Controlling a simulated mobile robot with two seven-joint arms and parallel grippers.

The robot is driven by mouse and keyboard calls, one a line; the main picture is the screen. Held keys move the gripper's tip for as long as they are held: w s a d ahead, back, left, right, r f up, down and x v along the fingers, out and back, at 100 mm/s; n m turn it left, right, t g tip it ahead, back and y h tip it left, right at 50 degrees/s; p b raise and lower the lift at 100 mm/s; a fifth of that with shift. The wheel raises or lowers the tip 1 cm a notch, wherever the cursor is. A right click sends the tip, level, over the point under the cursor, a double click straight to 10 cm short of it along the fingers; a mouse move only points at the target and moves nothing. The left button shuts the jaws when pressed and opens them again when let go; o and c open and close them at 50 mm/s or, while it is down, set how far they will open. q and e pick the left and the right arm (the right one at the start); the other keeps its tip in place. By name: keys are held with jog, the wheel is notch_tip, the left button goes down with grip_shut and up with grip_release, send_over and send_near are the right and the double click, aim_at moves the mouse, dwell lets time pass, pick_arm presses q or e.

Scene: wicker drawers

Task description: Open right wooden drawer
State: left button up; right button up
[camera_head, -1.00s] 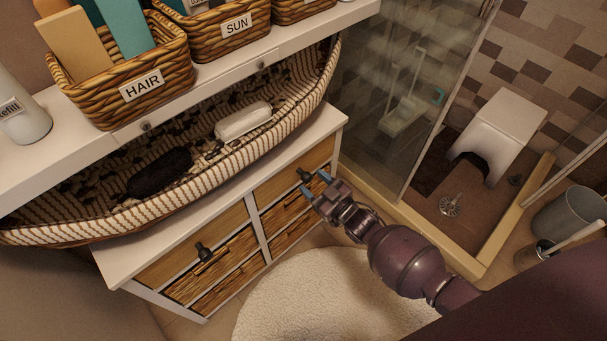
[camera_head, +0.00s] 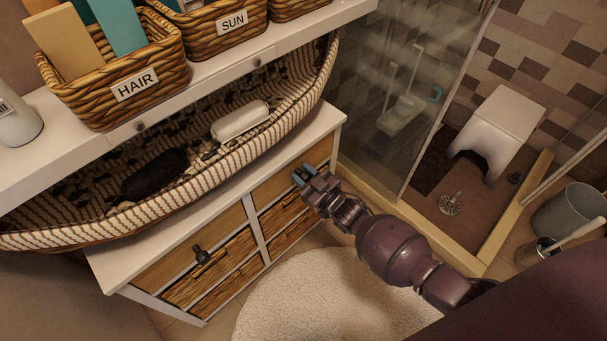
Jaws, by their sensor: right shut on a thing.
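The white cabinet (camera_head: 213,225) stands below the boat-shaped basket. Its right wooden drawer (camera_head: 268,189) is at the top right of the front and looks closed. My right gripper (camera_head: 303,175) is at that drawer's front, with its blue fingertips shut on the dark knob, which is mostly hidden by the fingers. The left wooden drawer (camera_head: 165,267) is closed, with its dark knob (camera_head: 201,255) in plain view. My left gripper is not in view.
Wicker drawers (camera_head: 232,260) sit below the wooden ones. A long striped basket (camera_head: 215,157) lies on the cabinet top. A round white rug (camera_head: 300,300) covers the floor in front. A glass shower enclosure (camera_head: 390,110) stands to the right.

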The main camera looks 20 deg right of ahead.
grip_shut()
jog(key=shift+s+d, duration=0.25)
jog(key=shift+s, duration=0.4)
jog(key=v, duration=0.1)
jog(key=p+v, duration=0.1)
jog(key=v, duration=0.2)
jog(key=shift+s+d+r+p, duration=0.15)
jog(key=shift+s+r+p, duration=0.1)
jog(key=shift+s+p, duration=0.15)
pick_arm(q)
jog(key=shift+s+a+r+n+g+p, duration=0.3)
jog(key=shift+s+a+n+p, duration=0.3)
jog(key=shift+p, duration=0.5)
pick_arm(e)
jog(key=v, duration=1.3)
jog(key=shift+f, duration=0.2)
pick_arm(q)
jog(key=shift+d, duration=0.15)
pick_arm(e)
jog(key=o, duration=1)
grip_release()
jog(key=shift+c, duration=0.2)
